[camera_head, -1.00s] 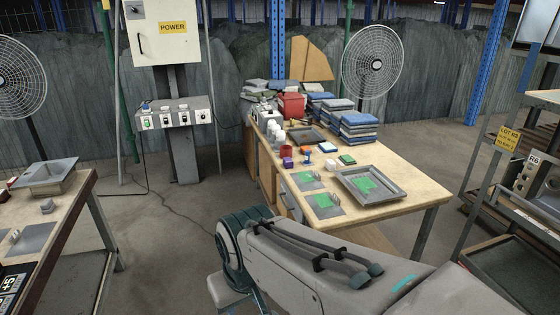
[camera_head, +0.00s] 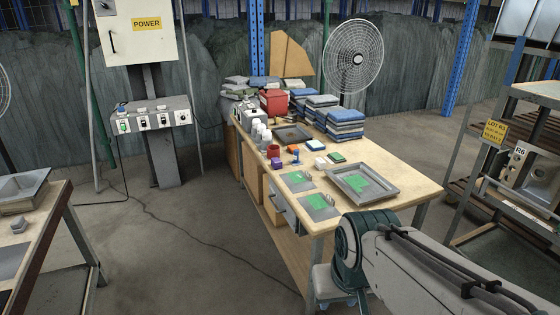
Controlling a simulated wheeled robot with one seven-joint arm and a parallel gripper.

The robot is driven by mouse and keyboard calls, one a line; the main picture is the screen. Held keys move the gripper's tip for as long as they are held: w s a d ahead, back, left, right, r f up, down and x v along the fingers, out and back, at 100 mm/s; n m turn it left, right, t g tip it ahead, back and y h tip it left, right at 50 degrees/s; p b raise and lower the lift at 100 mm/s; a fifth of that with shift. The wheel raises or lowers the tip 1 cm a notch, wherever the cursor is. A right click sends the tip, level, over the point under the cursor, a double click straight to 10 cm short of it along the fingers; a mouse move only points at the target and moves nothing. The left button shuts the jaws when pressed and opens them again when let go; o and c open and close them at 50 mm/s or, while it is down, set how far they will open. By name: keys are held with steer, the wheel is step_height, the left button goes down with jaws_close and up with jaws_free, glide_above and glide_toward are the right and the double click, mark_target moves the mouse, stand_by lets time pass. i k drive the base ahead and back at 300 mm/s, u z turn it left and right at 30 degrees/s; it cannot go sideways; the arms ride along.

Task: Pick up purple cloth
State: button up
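A small purple item (camera_head: 276,163), which looks like the purple cloth, lies on the wooden table near its left edge, just below a red cup (camera_head: 273,150). It is too small to make out its folds. My arm shows at the lower right, in front of the table's near right corner and well apart from the purple item. The fingers of my gripper do not show.
The table (camera_head: 400,180) also holds a grey tray (camera_head: 386,190), a dark tray (camera_head: 305,135), stacked blue-grey cloths (camera_head: 344,124), a red bin (camera_head: 273,102) and white bottles. A second table (camera_head: 58,205) stands left. A rack (camera_head: 530,150) stands right.

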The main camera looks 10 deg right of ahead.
mark_target(276, 163)
steer(key=u, duration=0.6)
steer(key=i, duration=4.65)
steer(key=z, duration=2.75)
